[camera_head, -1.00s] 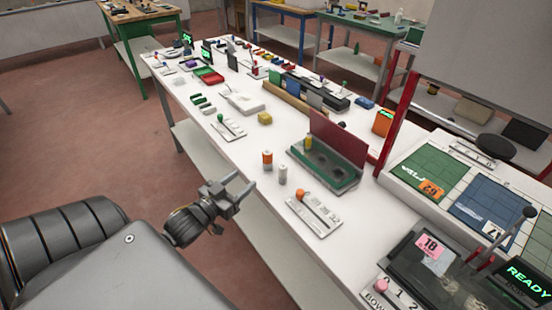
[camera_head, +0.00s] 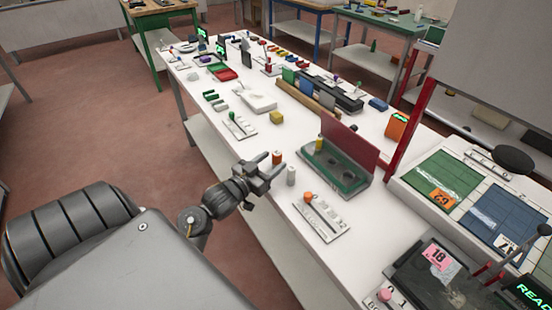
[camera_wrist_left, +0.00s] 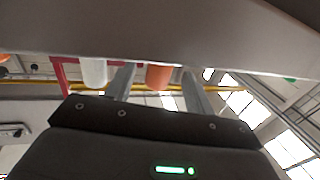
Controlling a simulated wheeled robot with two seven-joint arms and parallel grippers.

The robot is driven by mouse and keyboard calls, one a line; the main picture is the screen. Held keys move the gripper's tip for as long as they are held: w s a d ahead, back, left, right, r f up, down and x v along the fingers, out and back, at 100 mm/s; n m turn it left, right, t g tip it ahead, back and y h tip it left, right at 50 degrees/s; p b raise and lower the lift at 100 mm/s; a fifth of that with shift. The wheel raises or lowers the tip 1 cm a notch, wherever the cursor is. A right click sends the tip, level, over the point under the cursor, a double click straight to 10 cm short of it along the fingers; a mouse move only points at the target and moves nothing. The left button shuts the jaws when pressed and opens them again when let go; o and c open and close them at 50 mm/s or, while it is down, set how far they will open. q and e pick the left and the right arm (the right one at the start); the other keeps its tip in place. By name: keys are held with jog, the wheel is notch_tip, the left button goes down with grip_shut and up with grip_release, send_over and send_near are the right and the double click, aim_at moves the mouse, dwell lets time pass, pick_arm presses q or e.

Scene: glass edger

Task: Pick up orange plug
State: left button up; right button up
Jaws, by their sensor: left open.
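In the left wrist view the orange plug (camera_wrist_left: 160,77) shows between my two fingers. My left gripper (camera_head: 265,165) is open at the table's edge, its fingers pointing at the plug and hiding part of it in the head view. I cannot tell whether the fingers touch it. A white plug (camera_head: 291,175) stands close by, outside the fingers; it also shows in the left wrist view (camera_wrist_left: 93,72). My right gripper is not in view.
A green tray (camera_head: 335,167) with a raised dark red lid lies just beyond the plugs. A slider plate with an orange knob (camera_head: 321,218) lies to the right. A yellow block (camera_head: 277,118) and a green-knobbed slider (camera_head: 237,126) lie farther back. Table space left of the plugs is clear.

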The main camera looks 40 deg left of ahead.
aim_at(273, 160)
pick_arm(q)
jog(key=shift+w, duration=1.6)
jog(key=shift+c, duration=0.2)
jog(key=shift+r, duration=0.1)
grip_shut()
